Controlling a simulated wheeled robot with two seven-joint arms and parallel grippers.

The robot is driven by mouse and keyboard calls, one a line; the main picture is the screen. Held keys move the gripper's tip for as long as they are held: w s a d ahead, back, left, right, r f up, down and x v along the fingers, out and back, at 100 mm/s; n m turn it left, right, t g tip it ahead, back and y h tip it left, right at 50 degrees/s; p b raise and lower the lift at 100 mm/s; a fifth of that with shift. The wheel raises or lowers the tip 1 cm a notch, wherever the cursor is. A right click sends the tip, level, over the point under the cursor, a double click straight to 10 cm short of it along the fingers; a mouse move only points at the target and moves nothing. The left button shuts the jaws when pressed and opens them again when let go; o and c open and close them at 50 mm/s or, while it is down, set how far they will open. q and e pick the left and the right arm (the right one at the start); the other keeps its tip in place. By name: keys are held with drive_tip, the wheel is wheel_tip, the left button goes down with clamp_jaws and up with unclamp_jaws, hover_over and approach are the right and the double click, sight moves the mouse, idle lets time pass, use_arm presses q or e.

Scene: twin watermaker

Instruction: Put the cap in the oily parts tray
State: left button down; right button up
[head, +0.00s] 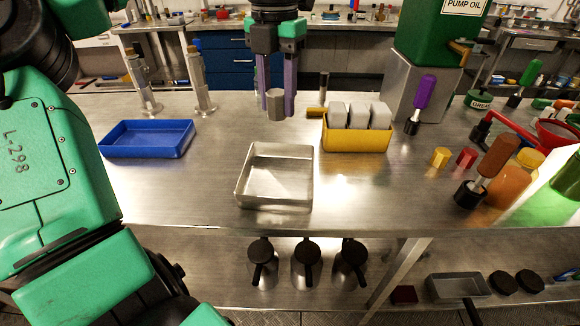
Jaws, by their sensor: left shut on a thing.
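My left gripper (275,100) points down above the bench, its two purple fingers shut on a grey, many-sided cap (275,104). The cap is held in the air, above and behind a shallow, empty silver metal tray (241,190) near the bench's front edge. A shallow blue tray (148,153) lies farther left on the bench and also looks empty. I see no label telling which is the oily parts tray. My right gripper is not in view.
A yellow bin (357,139) with several light grey blocks stands right of the silver tray. Two metal posts (202,80) stand behind the blue tray. A purple-handled tool (421,100), red and yellow caps and a jar are at right. Open bench lies between the trays.

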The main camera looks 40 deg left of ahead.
use_arm(q)
wheel_tip(320, 180, down, 6)
drive_tip(key=s, duration=0.1)
drive_tip(key=b, duration=0.1)
hover_over(279, 181)
wheel_tip(279, 181, down, 7)
drive_tip(key=shift+f, duration=0.2)
wheel_tip(279, 181, down, 3)
drive_tip(key=shift+r, duration=0.15)
drive_tip(key=shift+b, duration=0.3)
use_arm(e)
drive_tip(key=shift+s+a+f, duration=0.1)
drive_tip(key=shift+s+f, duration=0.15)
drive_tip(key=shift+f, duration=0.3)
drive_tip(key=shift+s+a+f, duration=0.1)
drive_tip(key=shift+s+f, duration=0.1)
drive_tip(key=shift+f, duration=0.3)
use_arm(q)
drive_tip(key=shift+c, duration=2.2)
unclamp_jaws()
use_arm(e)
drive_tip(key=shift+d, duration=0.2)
